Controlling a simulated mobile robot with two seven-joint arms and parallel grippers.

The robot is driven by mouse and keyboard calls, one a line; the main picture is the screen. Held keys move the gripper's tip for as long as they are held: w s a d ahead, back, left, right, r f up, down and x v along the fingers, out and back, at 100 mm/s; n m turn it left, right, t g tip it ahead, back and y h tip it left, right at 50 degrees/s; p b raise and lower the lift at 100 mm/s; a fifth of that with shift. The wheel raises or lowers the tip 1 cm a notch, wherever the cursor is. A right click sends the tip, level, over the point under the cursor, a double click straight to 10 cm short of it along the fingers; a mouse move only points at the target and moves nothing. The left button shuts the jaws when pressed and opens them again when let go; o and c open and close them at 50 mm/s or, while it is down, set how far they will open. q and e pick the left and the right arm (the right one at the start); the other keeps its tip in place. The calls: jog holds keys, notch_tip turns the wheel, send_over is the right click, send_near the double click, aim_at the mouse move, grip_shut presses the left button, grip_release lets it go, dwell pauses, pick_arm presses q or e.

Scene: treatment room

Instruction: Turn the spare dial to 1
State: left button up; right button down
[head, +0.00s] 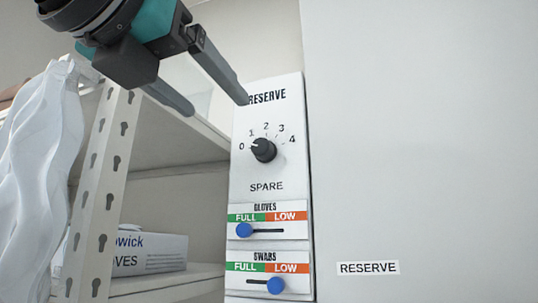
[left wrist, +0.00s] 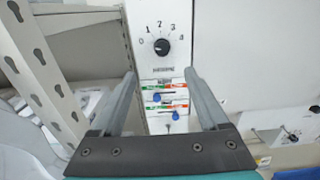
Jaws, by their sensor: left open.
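The spare dial is a round black knob (head: 263,150) on a white upright panel (head: 240,180), with numbers 0 to 4 arched over it and the word SPARE below. A small light mark shows on the knob's upper left side; I cannot tell exactly which number it points to. In the left wrist view the knob (left wrist: 161,46) is ahead, beyond the fingertips. My left gripper (head: 217,106) is open and empty, above and left of the knob in the head view, apart from it. One fingertip overlaps the panel's RESERVE heading. My right gripper is not in view.
Below the dial are a GLOVES slider (head: 244,230) with its blue knob at FULL and a SWABS slider (head: 276,285) with its knob toward LOW. A slotted shelf post (head: 103,190) and a glove box (head: 150,252) stand left. A plain wall (head: 420,130) lies right.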

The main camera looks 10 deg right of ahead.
aim_at(259, 144)
pick_arm(q)
jog(key=p+x, duration=0.6)
jog(key=x, duration=0.7)
jog(key=shift+w+d+r, duration=0.1)
jog(key=shift+d, duration=0.2)
jog(key=shift+x, duration=0.8)
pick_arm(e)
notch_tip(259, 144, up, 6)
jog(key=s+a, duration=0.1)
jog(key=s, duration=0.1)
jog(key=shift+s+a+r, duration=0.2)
pick_arm(q)
grip_shut()
